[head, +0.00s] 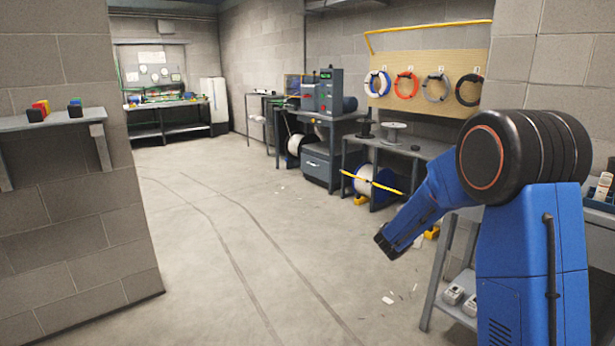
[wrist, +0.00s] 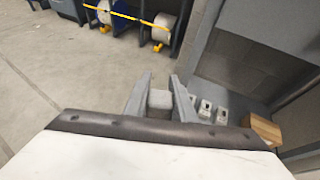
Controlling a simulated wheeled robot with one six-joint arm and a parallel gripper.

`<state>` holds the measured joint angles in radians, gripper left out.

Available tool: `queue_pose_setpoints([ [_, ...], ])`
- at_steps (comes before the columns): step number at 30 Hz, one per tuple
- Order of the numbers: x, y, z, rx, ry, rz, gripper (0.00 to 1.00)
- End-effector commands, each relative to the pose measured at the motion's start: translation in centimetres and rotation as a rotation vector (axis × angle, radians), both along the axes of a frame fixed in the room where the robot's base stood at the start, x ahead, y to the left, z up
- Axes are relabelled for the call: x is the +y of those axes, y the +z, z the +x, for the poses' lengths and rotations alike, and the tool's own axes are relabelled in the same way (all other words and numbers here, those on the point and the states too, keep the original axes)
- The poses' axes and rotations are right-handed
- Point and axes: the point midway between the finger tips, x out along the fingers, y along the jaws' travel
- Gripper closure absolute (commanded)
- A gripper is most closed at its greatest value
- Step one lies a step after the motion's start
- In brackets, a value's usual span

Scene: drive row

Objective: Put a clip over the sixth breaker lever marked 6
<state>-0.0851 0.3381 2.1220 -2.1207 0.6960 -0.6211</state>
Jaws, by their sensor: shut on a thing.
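My gripper (wrist: 161,84) is shut on a small grey block (wrist: 160,101), which sits between its two grey fingers in the wrist view. I cannot tell from its shape whether this block is a clip. In the head view my gripper (head: 386,243) is a dark end on my blue arm, pointing down over the floor, and the block cannot be made out there. No breaker lever and no number 6 can be made out in either view.
A wall shelf (head: 60,122) at left bears small black, red, yellow and blue pieces. A workbench (head: 402,147) with cable spools and a grey machine (head: 330,92) line the right wall. Pale devices (wrist: 205,110) and a cardboard box (wrist: 265,130) sit low at right. The middle floor (head: 210,220) is clear.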

Motion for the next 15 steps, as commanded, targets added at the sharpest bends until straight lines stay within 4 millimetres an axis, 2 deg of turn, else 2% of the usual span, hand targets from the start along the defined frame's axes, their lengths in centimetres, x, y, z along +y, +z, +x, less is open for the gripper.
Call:
queue_pose_setpoints([
  [1,0.7,-1.8,-0.3,0.008,0.027,-0.001,1.0],
  [9,4.9,-10.2,-2.3,0.008,0.176,-0.002,1.0],
  [12,6.1,-12.5,-3.2,0.005,0.214,-0.001,1.0],
  [15,6.8,-13.7,-3.8,0.002,0.236,-0.001,1.0],
])
